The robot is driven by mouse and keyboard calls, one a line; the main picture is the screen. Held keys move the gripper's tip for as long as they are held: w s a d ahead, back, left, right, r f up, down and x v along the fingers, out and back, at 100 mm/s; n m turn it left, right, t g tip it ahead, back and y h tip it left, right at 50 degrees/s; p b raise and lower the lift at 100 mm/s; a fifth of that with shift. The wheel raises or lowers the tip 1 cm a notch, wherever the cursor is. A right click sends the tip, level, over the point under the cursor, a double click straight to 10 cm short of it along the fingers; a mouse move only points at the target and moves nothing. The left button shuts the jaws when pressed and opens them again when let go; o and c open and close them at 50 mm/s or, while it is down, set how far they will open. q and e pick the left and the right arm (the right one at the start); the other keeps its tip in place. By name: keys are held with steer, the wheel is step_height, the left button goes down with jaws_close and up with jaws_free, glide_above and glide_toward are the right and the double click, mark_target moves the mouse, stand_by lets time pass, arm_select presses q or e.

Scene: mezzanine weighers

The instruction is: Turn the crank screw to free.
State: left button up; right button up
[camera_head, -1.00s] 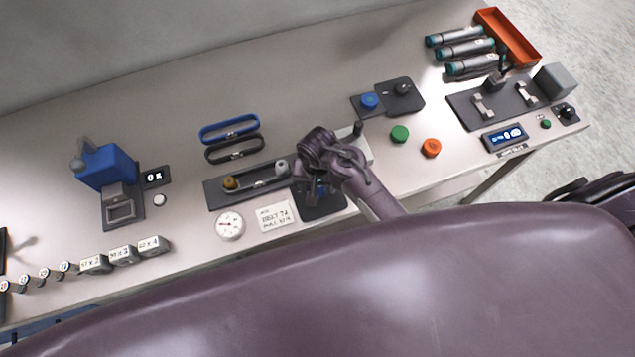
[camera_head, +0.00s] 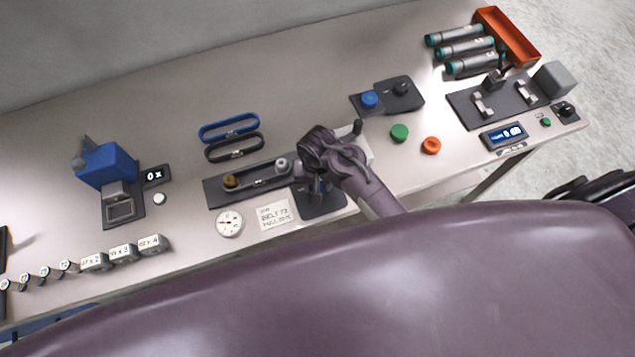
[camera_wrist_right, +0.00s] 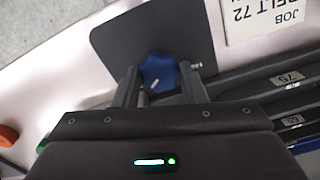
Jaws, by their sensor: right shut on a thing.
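The crank screw shows as a blue knob (camera_wrist_right: 158,72) on a dark plate (camera_wrist_right: 118,40) in the right wrist view. My right gripper (camera_wrist_right: 160,85) is shut on this knob, with a finger on either side. In the head view my right gripper (camera_head: 316,186) reaches down over the same plate (camera_head: 322,205), and my wrist hides most of the knob. To its left a belt runs around a brass pulley (camera_head: 231,181) and a grey pulley (camera_head: 281,164) on a dark base (camera_head: 215,194). My left gripper is out of view.
A round dial (camera_head: 229,223) and a job card (camera_head: 273,215) reading BELT 72 lie in front. A blue belt (camera_head: 229,128) and a black belt (camera_head: 234,147) lie behind. Green (camera_head: 399,133) and orange (camera_head: 431,145) knobs stand to the right.

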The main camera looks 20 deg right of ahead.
steer(key=n, duration=2.2)
steer(key=shift+n, duration=0.4)
stand_by(0.3)
steer(key=o, duration=1)
steer(key=shift+r, duration=0.1)
